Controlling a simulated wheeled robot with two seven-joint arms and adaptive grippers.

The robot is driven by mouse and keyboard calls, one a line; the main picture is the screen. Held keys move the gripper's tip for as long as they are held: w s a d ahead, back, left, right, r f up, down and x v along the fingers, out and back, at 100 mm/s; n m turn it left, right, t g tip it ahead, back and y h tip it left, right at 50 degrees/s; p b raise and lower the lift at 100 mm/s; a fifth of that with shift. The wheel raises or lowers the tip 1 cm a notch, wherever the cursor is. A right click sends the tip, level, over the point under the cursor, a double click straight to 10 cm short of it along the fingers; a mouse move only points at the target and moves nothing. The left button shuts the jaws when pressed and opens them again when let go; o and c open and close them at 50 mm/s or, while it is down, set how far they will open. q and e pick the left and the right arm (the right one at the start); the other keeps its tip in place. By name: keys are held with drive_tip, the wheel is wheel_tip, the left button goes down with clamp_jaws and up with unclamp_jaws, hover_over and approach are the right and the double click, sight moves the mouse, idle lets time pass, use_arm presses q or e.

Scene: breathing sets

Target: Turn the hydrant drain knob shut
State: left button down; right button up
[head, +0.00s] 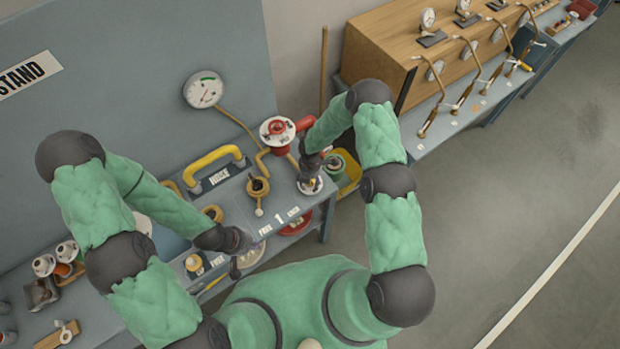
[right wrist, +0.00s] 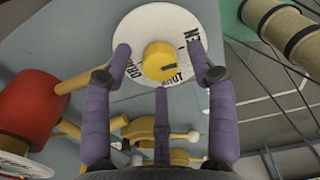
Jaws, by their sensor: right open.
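A yellow knob (right wrist: 164,60) sits on a round white plate (right wrist: 142,22) with black lettering, partly legible, in the right wrist view. A dark mark shows on its face. In the head view the white plate (head: 311,187) is at the right end of the bench, mostly hidden under my right gripper (head: 312,172). In the right wrist view my right gripper (right wrist: 160,52) is open, its purple fingers spread to either side of the knob, apart from it. My left gripper (head: 243,241) is at the front of the bench, its fingers too small to read.
A red-and-white valve fitting (head: 278,133) with brass pipe stands behind the knob, and a pressure gauge (head: 203,90) is to its left. A yellow handle (head: 213,163) arches over the bench. A yellow bin (head: 348,172) is at the right; open floor lies beyond.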

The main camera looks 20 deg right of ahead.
drive_tip(key=shift+f, duration=0.25)
drive_tip(key=c, duration=1.1)
drive_tip(key=shift+c, duration=0.2)
